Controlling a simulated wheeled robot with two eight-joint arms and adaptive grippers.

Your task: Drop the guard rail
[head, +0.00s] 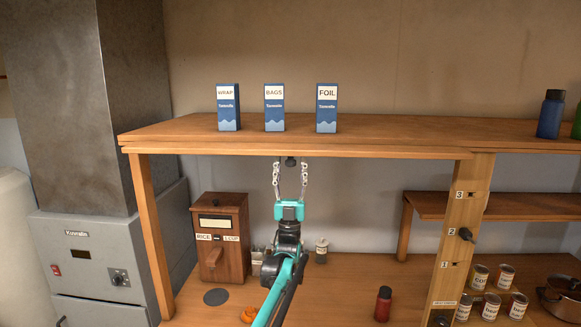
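A long wooden strip (215,151) runs along the front edge of the upper shelf; it appears to be the guard rail. My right gripper is not in view.
Three blue boxes, WRAP (228,112), BAGS (274,112) and FOIL (326,112), stand on the upper shelf. A numbered wooden post (455,255) with a dark peg (465,234) stands right. A rice dispenser (221,240) and a red bottle (383,304) stand below.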

